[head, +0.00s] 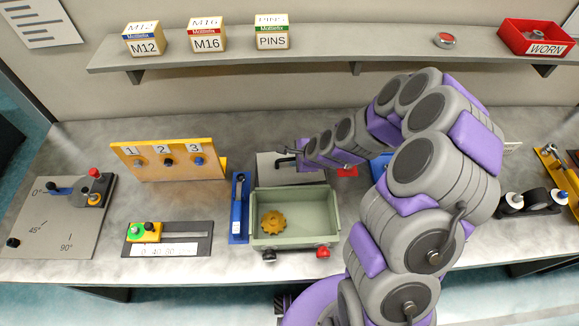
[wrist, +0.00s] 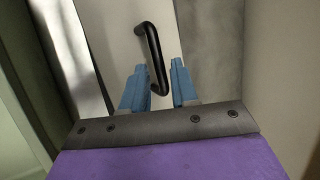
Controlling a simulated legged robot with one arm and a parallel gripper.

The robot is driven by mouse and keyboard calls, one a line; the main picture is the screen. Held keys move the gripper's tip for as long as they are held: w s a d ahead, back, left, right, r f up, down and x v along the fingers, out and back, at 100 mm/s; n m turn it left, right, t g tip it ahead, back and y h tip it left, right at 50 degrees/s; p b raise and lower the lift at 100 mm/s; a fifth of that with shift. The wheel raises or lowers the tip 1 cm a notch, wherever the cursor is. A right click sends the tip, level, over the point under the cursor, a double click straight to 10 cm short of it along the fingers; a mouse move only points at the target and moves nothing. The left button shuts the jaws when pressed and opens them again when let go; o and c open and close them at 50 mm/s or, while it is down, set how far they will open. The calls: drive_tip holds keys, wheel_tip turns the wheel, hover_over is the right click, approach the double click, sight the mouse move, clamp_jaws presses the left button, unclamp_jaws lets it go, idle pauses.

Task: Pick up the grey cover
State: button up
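The grey cover (head: 275,178) lies behind the green-grey box, partly hidden by my arm. Its black handle (head: 284,161) shows close to my gripper (head: 297,155). In the wrist view the light grey cover (wrist: 118,42) fills the upper middle, with the black bar handle (wrist: 152,50) standing on it. My gripper (wrist: 158,88) has its two blue fingers spread, one on each side of the handle's near end. A gap shows on both sides, and I cannot tell how deep the handle sits between the fingers.
The open green-grey box (head: 320,236) holds an orange gear (head: 273,222). A blue part (head: 239,208) stands just left of it. A numbered board (head: 165,172) and a slider panel (head: 185,240) are further left. A shelf (head: 330,60) with labelled boxes runs behind.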

sight(291, 159)
drive_tip(key=b+x, duration=0.1)
drive_tip(key=x, duration=0.3)
drive_tip(key=shift+a+f, duration=0.1)
drive_tip(key=shift+f, duration=0.3)
drive_tip(key=shift+c, duration=0.2)
clamp_jaws()
